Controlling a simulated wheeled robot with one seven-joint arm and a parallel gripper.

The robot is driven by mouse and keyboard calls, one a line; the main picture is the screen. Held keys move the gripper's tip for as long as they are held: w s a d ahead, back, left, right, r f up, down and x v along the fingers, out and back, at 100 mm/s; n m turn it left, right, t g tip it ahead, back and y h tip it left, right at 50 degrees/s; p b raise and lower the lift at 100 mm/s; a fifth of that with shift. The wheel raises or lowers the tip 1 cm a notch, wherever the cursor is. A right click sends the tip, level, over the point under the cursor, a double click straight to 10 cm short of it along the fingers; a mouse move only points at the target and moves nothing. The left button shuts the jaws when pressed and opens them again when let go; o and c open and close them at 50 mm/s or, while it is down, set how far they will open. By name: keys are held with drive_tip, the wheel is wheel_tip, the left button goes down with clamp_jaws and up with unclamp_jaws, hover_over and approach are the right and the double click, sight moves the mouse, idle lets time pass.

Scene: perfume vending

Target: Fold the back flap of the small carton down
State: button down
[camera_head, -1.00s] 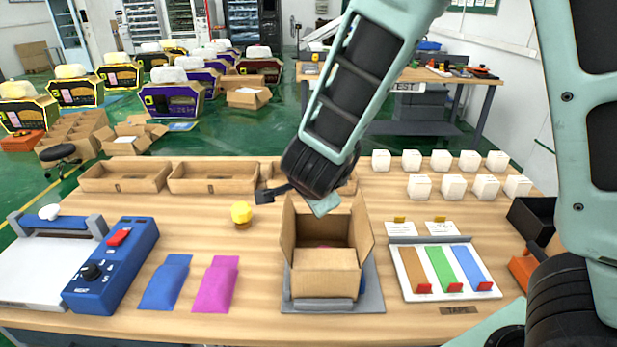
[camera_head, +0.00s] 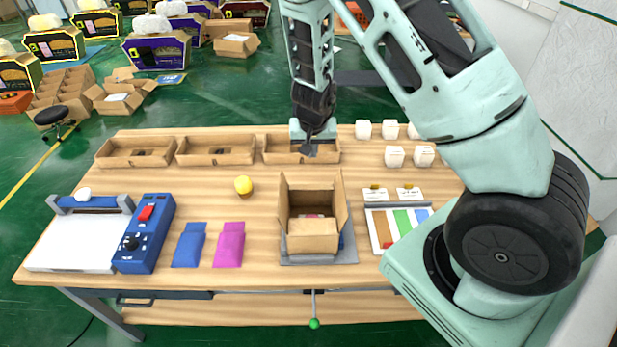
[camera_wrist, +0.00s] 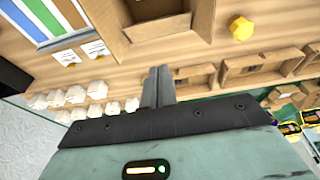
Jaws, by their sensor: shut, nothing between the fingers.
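The small brown carton (camera_head: 313,243) stands open at the top on a grey plate (camera_head: 345,258) in the middle of the table. Its left flap (camera_head: 284,205) and right flap (camera_head: 342,203) stand up. The back side, with its flap, looks upright, but I cannot clearly separate flap from wall. Something small and pinkish lies inside. My gripper (camera_head: 310,150) is shut and empty, pointing down behind the carton and apart from it. In the wrist view, its closed fingers (camera_wrist: 158,87) are just short of the carton's back side (camera_wrist: 168,28).
Shallow brown trays (camera_head: 212,150) line the back of the table, the right one close under my gripper. White boxes (camera_head: 395,156) stand at right. A yellow faceted piece (camera_head: 243,185), blue pouch (camera_head: 189,245) and magenta pouch (camera_head: 229,245) lie left of the carton.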

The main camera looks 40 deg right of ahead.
drive_tip(key=b, duration=0.2)
hover_over(311, 187)
drive_tip(key=x, duration=0.3)
drive_tip(key=s+x, duration=0.1)
drive_tip(key=x, duration=0.4)
drive_tip(key=shift+s+a+f, duration=0.3)
drive_tip(key=shift+f, duration=0.25)
drive_tip(key=shift+s+a+f+b, duration=0.15)
drive_tip(key=shift+f+b, duration=0.35)
drive_tip(key=shift+b, duration=0.1)
drive_tip(key=shift+s+a+f+b, duration=0.1)
drive_tip(key=shift+s+f+b, duration=0.1)
drive_tip(key=shift+f+b, duration=0.35)
drive_tip(key=shift+s+a+f+b, duration=0.35)
drive_tip(key=shift+s+f+b, duration=0.1)
drive_tip(key=shift+f, duration=0.15)
drive_tip(key=shift+w+f+b, duration=0.1)
drive_tip(key=shift+f+b, duration=0.05)
drive_tip(key=shift+b, duration=0.15)
